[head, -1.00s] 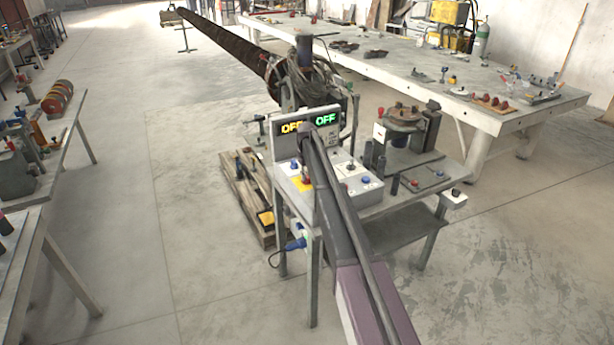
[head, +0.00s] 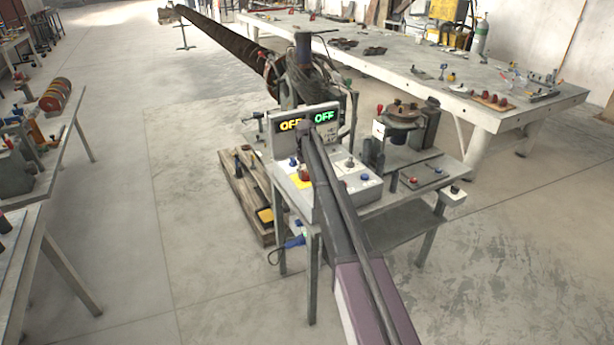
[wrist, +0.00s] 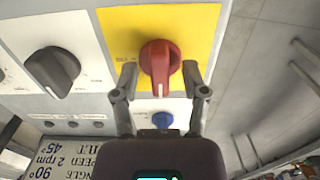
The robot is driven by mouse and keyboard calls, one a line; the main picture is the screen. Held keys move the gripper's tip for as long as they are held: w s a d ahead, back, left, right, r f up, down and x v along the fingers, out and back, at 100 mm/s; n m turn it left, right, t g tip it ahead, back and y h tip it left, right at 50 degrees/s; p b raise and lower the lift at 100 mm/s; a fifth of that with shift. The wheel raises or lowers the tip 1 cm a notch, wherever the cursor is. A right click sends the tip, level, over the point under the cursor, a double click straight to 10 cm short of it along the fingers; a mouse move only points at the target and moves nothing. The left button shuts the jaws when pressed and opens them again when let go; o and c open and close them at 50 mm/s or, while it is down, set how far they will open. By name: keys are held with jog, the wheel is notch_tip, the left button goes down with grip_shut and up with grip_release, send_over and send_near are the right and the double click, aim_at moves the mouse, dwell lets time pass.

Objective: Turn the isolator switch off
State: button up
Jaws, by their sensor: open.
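The isolator switch is a red rotary knob (wrist: 160,62) on a yellow plate (wrist: 202,22), seen close up in the wrist view. A white mark on the knob points toward the bottom of that view. My gripper (wrist: 159,70) is open, with one finger on each side of the knob. I cannot tell whether either finger touches it. In the head view, the red knob (head: 304,174) sits on the control box on the small bench. My arm covers part of the box, and my gripper is not clear there.
A black knob (wrist: 52,70) and a blue button (wrist: 162,120) are close by on the panel. Two displays (head: 307,121) read OFF, one yellow and one green.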

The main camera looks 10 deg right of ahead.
aim_at(306, 173)
jog(key=shift+m, duration=0.5)
jog(key=m, duration=0.3)
jog(key=shift+m, duration=0.3)
jog(key=m, duration=1.3)
jog(key=shift+m, duration=0.4)
notch_tip(306, 173, up, 14)
jog(key=p, duration=1.4)
jog(key=s+f+n+b, duration=0.3)
jog(key=s, duration=0.8)
jog(key=s+f+n+b, duration=0.3)
jog(key=s+n, duration=0.1)
jog(key=s, duration=0.7)
jog(key=s+f+n+b, duration=0.3)
jog(key=s, duration=0.8)
jog(key=shift+f+n, duration=0.25)
jog(key=shift+n, duration=0.05)
jog(key=shift+w, duration=0.1)
